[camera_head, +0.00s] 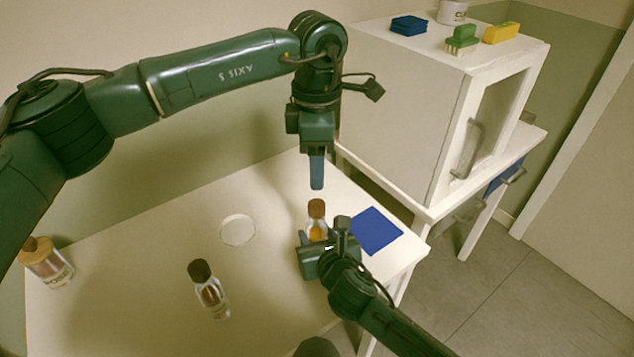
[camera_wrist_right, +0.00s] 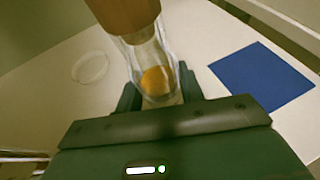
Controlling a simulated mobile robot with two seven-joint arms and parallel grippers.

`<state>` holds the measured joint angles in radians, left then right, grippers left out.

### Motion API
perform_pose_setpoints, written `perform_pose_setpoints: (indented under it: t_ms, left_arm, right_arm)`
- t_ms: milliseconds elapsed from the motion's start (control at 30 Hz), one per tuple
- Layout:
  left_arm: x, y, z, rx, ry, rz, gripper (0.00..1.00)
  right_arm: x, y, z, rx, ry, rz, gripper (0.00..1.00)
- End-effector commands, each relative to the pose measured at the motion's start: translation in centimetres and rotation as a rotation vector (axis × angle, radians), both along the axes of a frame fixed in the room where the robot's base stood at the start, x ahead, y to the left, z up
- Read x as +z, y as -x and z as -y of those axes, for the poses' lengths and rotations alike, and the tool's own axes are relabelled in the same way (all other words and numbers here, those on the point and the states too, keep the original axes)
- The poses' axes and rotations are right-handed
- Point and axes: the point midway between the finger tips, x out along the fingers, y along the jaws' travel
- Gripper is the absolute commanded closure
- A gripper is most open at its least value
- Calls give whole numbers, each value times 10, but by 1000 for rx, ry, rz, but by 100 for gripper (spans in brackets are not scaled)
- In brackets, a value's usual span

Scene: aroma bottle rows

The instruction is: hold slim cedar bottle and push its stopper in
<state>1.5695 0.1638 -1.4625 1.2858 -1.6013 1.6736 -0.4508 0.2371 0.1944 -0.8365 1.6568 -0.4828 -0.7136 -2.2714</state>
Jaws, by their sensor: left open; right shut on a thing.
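A slim clear bottle (camera_head: 317,231) with amber contents stands upright on the white table. Its brown stopper (camera_head: 317,208) sits at the top of the neck. My right gripper (camera_head: 318,240) is shut on the bottle's body from the front. In the right wrist view the bottle (camera_wrist_right: 152,65) is between the two fingers (camera_wrist_right: 158,92), with the stopper (camera_wrist_right: 122,12) at the top edge. My left gripper (camera_head: 317,187) is open and empty, pointing down just above the stopper, with a small gap. Its fingers overlap in view. I cannot read a label on the held bottle.
Another dark-capped bottle (camera_head: 209,291) stands front left, and a wider labelled bottle (camera_head: 47,262) at the far left. A white disc (camera_head: 237,230) and a blue mat (camera_head: 376,231) lie on the table (camera_head: 140,270). A white cabinet (camera_head: 400,120) stands behind right, with sponges and brushes on top.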

Motion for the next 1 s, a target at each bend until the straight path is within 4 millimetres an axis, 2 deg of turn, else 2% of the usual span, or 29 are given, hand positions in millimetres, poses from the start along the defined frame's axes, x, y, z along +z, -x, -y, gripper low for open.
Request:
perform_pose_setpoints:
  t_ms: [100, 200, 533, 567, 833, 1000]
  left_arm:
    - [17, 0, 0, 1, 1, 1, 46]
    - [25, 0, 0, 1, 0, 0, 46]
    - [29, 0, 0, 0, 0, -1, 46]
    - [29, 0, 0, 0, 0, -1, 46]
    - [28, 0, 0, 0, 0, -1, 46]
    - [28, 0, 0, 0, 0, -1, 46]
  right_arm:
    - [0, 0, 0, 0, 0, -1, 100]
    - [0, 0, 0, 0, 0, -1, 100]
    - [0, 0, 0, 0, 0, -1, 100]
    - [0, 0, 0, 0, 0, -1, 61]
    - [0, 0, 0, 0, 0, 0, 39]
    - [0, 0, 0, 0, 0, 0, 37]
